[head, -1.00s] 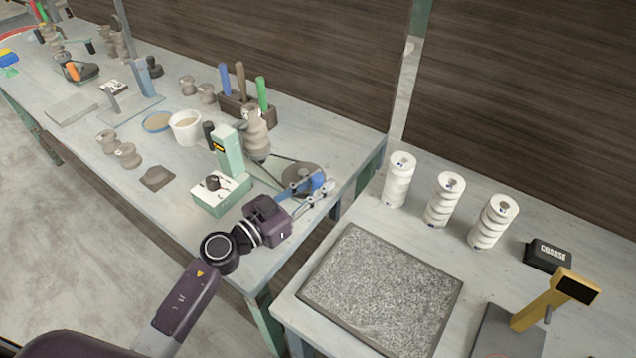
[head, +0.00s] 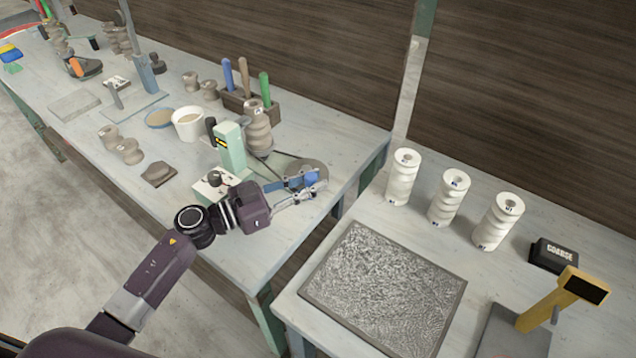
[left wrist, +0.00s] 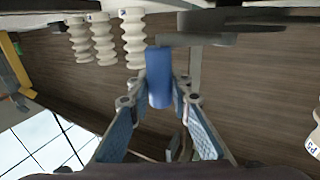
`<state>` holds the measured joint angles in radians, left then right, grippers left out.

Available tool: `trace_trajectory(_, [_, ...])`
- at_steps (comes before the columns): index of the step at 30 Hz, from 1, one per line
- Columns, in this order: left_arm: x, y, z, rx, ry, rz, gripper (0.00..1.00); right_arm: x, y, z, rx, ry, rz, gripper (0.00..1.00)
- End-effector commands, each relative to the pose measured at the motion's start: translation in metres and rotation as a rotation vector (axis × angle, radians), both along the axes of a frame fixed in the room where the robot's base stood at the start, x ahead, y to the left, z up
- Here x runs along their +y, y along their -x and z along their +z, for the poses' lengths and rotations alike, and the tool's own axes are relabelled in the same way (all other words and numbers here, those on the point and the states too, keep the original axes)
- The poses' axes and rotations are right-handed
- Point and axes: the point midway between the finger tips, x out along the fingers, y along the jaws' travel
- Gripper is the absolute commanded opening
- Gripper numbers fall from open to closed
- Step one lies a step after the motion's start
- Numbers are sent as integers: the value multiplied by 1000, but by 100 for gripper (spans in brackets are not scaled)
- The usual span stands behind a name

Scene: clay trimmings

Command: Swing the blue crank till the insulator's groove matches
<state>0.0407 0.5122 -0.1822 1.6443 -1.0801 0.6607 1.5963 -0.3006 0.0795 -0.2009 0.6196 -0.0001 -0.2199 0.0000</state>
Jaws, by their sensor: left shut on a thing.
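The blue crank (head: 312,178) sits at the right end of the near workbench, beside a dark round wheel. My left gripper (head: 303,188) is shut on its upright handle; in the left wrist view the blue handle (left wrist: 159,78) stands between the two fingers (left wrist: 158,103). A grey-brown ribbed insulator (head: 257,127) stands upright on the rig behind the crank. A pale green post (head: 231,148) with a dark dial on its base stands left of it. The groove's alignment is too small to tell. My right gripper is out of view.
Three white insulators (head: 447,197) stand on the right bench, behind a framed grey textured slab (head: 385,290). A yellow stand (head: 555,297) and a black block (head: 552,255) are at the right. A white bucket (head: 188,124) and a tool rack (head: 235,104) stand behind the rig.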

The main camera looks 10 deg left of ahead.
Motion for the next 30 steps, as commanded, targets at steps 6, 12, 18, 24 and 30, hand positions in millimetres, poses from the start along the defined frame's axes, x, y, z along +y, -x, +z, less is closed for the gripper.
trace_trajectory(6, [18, 2, -2, -3, -7, -185, 0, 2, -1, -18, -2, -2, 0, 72])
trace_trajectory(12, [30, 6, -1, 1, -2, -268, 0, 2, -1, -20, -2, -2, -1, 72])
trace_trajectory(18, [39, 5, 1, 0, -3, -264, 0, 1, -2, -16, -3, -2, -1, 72])
trace_trajectory(24, [45, 4, 0, 0, -3, -262, 0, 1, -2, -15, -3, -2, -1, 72])
trace_trajectory(30, [46, 4, 0, -1, -1, -261, 0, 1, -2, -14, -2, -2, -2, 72])
